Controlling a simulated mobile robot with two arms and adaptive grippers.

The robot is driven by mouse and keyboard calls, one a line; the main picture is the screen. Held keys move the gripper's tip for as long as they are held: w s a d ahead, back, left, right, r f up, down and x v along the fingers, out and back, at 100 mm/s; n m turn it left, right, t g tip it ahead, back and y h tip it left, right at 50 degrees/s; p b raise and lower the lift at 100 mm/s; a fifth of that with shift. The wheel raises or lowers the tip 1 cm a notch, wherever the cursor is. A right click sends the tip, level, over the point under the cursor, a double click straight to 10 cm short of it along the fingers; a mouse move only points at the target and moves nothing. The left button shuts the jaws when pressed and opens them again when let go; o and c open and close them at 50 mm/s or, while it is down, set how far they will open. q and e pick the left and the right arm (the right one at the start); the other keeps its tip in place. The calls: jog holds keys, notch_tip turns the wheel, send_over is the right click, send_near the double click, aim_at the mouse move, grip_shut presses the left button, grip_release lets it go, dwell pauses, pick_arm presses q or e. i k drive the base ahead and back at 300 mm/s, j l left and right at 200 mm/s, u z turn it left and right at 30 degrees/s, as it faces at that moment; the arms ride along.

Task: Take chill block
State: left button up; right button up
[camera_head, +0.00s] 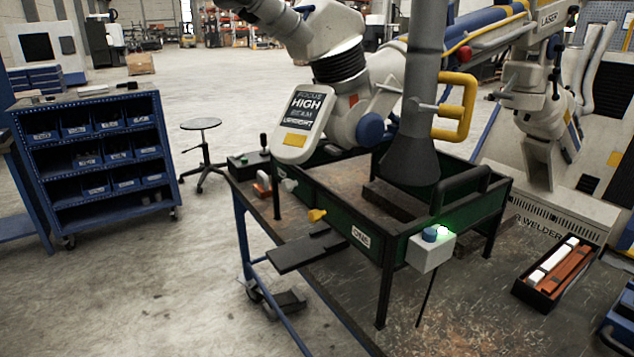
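A small black open tray (520,292) lies on the right of the worktable. It holds a white bar (553,261) and reddish-brown copper-coloured bars (566,274) side by side; one of the bars may be the chill block, but I cannot tell which. A dark flat block (397,201) also lies inside the green frame, under the grey suction hood. Neither of my grippers shows in this view.
A green frame (335,212) on black legs stands on the worktable (470,310). A grey hood (412,160) with a yellow handle (457,106) and a white microscope arm (340,70) hang over it. A white button box (431,252) glows green. Bare tabletop lies left of the tray.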

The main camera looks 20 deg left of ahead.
aim_at(263, 188)
jog(key=i+j+z, duration=0.25)
jog(key=j, duration=0.2)
jog(key=i+j+z, duration=0.1)
jog(key=j+z, duration=0.15)
jog(key=j, duration=0.25)
jog(key=i+j+z, duration=0.1)
jog(key=j+z, duration=0.15)
jog(key=j, duration=0.25)
jog(key=j+z, duration=0.3)
jog(key=j, duration=0.2)
